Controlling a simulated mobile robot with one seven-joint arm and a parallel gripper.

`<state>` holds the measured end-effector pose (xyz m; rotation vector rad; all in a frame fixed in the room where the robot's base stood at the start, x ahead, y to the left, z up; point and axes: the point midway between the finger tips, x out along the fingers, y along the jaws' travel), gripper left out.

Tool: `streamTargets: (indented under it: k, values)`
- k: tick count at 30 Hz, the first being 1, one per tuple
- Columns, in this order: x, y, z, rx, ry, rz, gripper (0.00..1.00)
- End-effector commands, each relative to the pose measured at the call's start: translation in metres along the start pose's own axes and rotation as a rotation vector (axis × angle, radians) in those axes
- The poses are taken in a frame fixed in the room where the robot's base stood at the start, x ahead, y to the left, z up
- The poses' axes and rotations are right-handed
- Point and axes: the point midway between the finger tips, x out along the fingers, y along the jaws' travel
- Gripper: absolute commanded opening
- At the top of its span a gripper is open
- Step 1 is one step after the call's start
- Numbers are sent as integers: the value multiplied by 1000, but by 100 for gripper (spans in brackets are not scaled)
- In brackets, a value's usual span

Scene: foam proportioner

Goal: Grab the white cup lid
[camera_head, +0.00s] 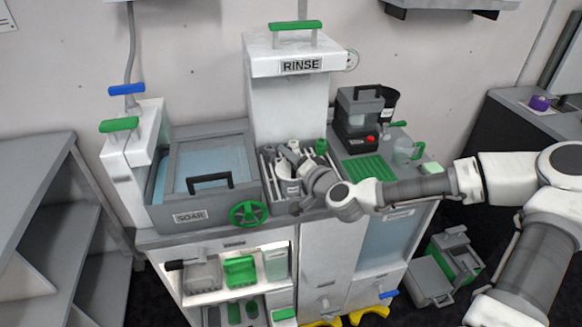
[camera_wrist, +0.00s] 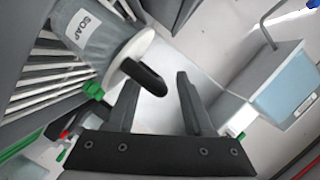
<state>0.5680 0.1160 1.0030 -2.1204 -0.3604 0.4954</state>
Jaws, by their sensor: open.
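A grey container labelled SOAP (camera_wrist: 85,35) shows tilted at upper left in the wrist view. A white, flared disc (camera_wrist: 136,47) is at its end, and it looks like the white cup lid. A dark curved piece (camera_wrist: 146,77) sticks out from it. My gripper (camera_wrist: 157,82) is open and empty, its two dark fingers pointing up the picture. The dark piece lies close to the left fingertip; I cannot tell whether they touch. In the head view my gripper (camera_head: 291,157) is over the rack; the lid cannot be made out there.
The slatted rack (camera_head: 268,176) stands between the SOAP basin (camera_head: 166,212) and the coffee machine (camera_head: 357,120). The RINSE column (camera_head: 285,100) rises behind it. A green valve wheel (camera_head: 249,214) sits at the front. A clear jug (camera_head: 404,150) stands at right.

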Motion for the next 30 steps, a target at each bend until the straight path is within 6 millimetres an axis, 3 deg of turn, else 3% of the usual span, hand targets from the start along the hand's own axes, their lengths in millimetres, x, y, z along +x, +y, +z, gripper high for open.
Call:
streamTargets:
  k: [5,14,30]
  values:
    - [0,0,0,0,0,0,52]
    - [0,0,0,0,0,0,0]
    - [-1,-2,-1,-1,0,0,0]
